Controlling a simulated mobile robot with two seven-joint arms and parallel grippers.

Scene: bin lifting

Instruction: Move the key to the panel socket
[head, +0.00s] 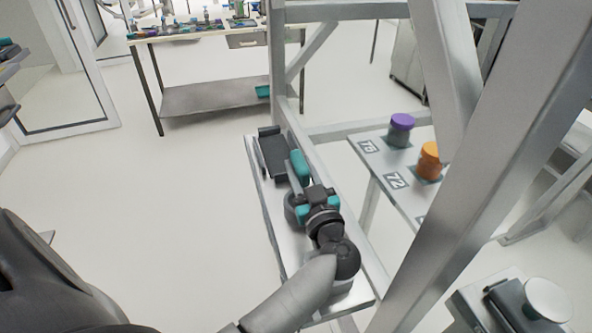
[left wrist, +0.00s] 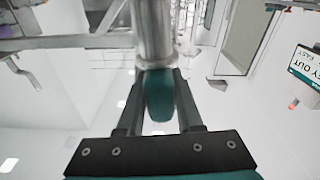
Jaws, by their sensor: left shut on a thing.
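My left gripper (head: 304,180) is over the narrow metal panel (head: 262,192) in the head view. It is shut on the key (head: 299,163), whose rounded teal handle sticks out beyond the gripper. In the left wrist view the teal handle (left wrist: 160,95) sits between the two dark fingers, with a metal cylinder directly above it in the picture. A dark grey round part (head: 292,206) shows on the panel beside the gripper, partly hidden by it. I cannot tell whether it is the socket, or whether the key touches the panel. My right gripper is not in view.
A dark tray-like holder (head: 272,152) is at the panel's far end. Metal frame posts (head: 500,150) stand close on the right. A numbered shelf (head: 383,165) holds purple-lidded (head: 400,130) and orange (head: 429,160) jars. A workbench (head: 205,35) stands behind. Floor at left is clear.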

